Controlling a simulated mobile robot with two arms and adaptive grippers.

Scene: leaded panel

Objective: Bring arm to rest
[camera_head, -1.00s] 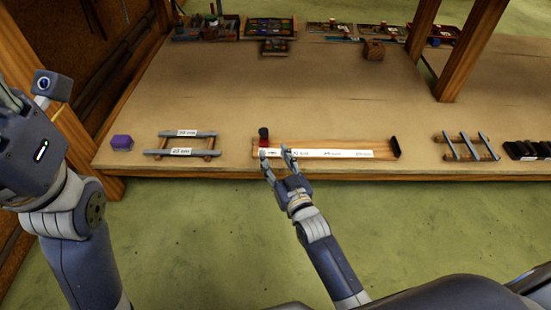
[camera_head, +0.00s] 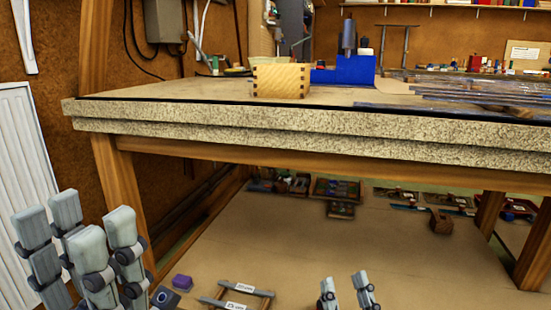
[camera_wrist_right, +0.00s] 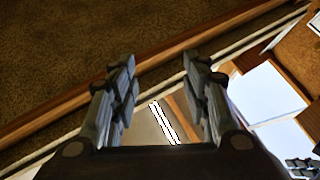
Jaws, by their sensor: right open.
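My left gripper (camera_head: 80,250) stands at the lower left of the head view, fingers pointing up. A gap shows between its finger pairs, and nothing shows between them. My right gripper (camera_head: 346,291) is at the bottom edge of the head view, in front of the lower shelf (camera_head: 260,240). Its two fingers are apart and empty. The right wrist view also shows its open fingers (camera_wrist_right: 158,85), with only distant background between them. Both arms behind the grippers are mostly out of the head view.
The speckled workbench edge (camera_head: 300,130) crosses above both grippers. A wooden box (camera_head: 281,80) and a blue block (camera_head: 345,70) stand on top. A purple block (camera_head: 181,282) and a labelled rack (camera_head: 236,302) lie on the lower shelf, near the grippers. A white panel (camera_head: 22,150) is at left.

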